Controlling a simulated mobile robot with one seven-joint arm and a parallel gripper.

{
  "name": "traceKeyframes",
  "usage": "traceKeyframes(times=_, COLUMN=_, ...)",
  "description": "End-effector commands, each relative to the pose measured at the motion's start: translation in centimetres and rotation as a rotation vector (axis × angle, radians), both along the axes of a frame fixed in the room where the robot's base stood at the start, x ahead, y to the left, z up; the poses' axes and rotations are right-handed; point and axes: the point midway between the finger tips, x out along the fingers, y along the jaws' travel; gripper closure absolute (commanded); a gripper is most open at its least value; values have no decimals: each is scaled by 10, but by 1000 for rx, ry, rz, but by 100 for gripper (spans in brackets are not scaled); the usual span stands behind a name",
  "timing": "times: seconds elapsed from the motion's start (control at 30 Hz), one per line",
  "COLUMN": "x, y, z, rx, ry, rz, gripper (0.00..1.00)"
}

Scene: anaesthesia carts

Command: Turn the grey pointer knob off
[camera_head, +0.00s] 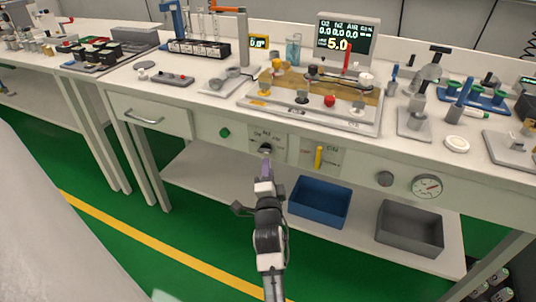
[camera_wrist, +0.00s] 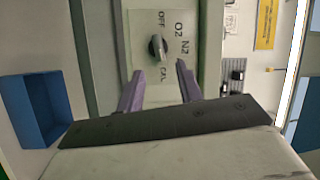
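The grey pointer knob (camera_head: 265,149) is on the front panel under the bench top, on a pale label plate. My gripper (camera_head: 266,165) is just below and in front of the knob in the head view. In the wrist view my two purple fingers (camera_wrist: 159,70) are apart with nothing between them, and the knob lies beyond their tips, apparently not touched.
A yellow lever (camera_head: 319,156) is right of the knob, and a green knob (camera_head: 224,132) is left. A round grey knob (camera_head: 385,178) and a dial gauge (camera_head: 427,186) are farther right. A blue bin (camera_head: 319,203) and a grey bin (camera_head: 409,228) stand on the lower shelf.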

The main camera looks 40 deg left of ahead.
Motion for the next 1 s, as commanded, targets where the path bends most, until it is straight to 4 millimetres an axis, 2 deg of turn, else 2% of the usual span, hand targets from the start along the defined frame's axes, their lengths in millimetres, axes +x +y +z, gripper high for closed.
traceKeyframes(times=0.1, x=18, y=15, z=5, rx=2, ry=0, rz=0, gripper=64)
traceKeyframes(times=0.3, x=38, y=30, z=7, rx=1, ry=-1, rz=0, gripper=64)
traceKeyframes(times=0.73, x=45, y=35, z=6, rx=0, ry=-1, rz=0, gripper=64)
traceKeyframes(times=1.0, x=45, y=35, z=6, rx=0, ry=-1, rz=1, gripper=99)
